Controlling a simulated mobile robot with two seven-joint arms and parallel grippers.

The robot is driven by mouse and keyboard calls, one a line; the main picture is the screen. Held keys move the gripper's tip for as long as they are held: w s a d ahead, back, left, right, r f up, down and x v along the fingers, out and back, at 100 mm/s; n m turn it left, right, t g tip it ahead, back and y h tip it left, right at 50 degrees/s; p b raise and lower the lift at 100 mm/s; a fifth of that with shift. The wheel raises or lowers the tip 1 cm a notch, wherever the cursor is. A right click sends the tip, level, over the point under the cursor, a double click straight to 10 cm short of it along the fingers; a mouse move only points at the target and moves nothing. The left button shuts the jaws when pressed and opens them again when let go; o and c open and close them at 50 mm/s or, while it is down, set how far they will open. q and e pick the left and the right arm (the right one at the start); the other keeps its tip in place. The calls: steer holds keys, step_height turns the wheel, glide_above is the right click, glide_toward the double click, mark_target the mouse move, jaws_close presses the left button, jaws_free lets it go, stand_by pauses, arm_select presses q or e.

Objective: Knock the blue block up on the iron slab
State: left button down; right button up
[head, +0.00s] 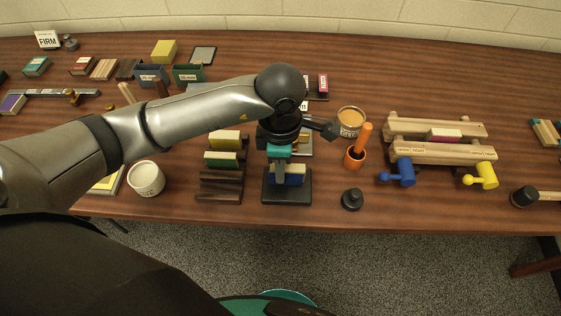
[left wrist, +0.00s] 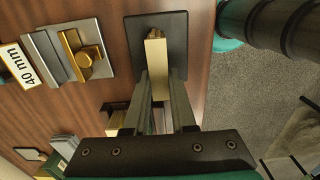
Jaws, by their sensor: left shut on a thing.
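The blue block (head: 295,179) has a blue side and pale page edges. It is at the dark iron slab (head: 298,195) near the table's front edge. My left gripper (head: 279,174) points down and is shut on the block, hiding part of it. In the left wrist view the block's pale edge (left wrist: 157,66) stands between the two fingers, with the slab (left wrist: 179,38) beyond it. I cannot tell whether the block touches the slab. My right gripper is not in view.
A dark wooden rack (head: 219,192) with yellow and green blocks stands just left of the slab. A wooden press (head: 440,152) is farther right, a white pot (head: 146,180) farther left.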

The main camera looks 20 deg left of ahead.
arm_select(q)
steer(key=shift+f, duration=0.2)
stand_by(0.5)
steer(key=shift+f+b, duration=0.45)
steer(key=shift+b, duration=0.15)
steer(key=shift+r, duration=0.1)
steer(key=shift+r+p, duration=1.85)
steer(key=shift+r, duration=0.65)
steer(key=shift+f, duration=0.1)
steer(key=shift+f+b, duration=1.9)
steer(key=shift+b, duration=0.1)
steer(key=shift+f, duration=0.15)
